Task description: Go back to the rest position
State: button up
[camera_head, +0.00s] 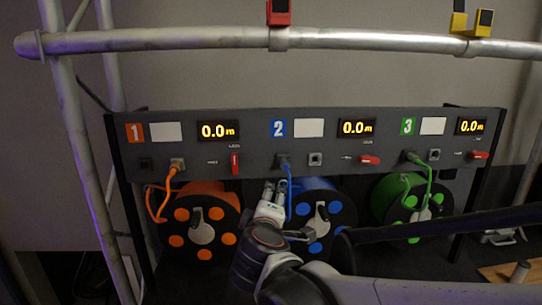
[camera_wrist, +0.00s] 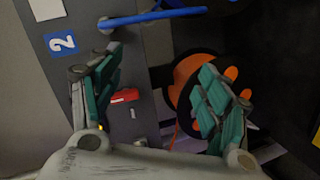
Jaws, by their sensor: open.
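My gripper (camera_head: 275,190) is in front of the blue reel's left edge, just below the panel in the head view. In the wrist view my gripper (camera_wrist: 165,78) has its green-padded fingers spread wide, with nothing held between them. The blue cable (camera_head: 289,195) runs from a plug in section 2 down beside my gripper. The blue cable (camera_wrist: 150,18) also crosses the top of the wrist view, beyond the fingers. The blue reel (camera_head: 325,212) is partly hidden behind my gripper and arm.
A dark panel (camera_head: 360,128) holds three numbered sections, each display reading 0.0 m. The orange reel (camera_head: 203,228) is left of my gripper; the green reel (camera_head: 395,200) is right. Orange and green cables are plugged in. A metal truss tube (camera_head: 180,39) spans above.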

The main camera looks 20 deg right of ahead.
jog(key=s+a+f+m+g+y+b, duration=0.1)
jog(key=s+f+m+g+y, duration=0.2)
jog(key=s+f, duration=0.3)
jog(key=s+a+f+m+g+y+b, duration=0.1)
jog(key=s+a+f+m+g+y, duration=0.1)
jog(key=s+f+m, duration=0.4)
jog(key=s+f+g+y, duration=0.1)
jog(key=s, duration=0.4)
jog(key=shift+s+a, duration=0.2)
jog(key=shift+s, duration=0.1)
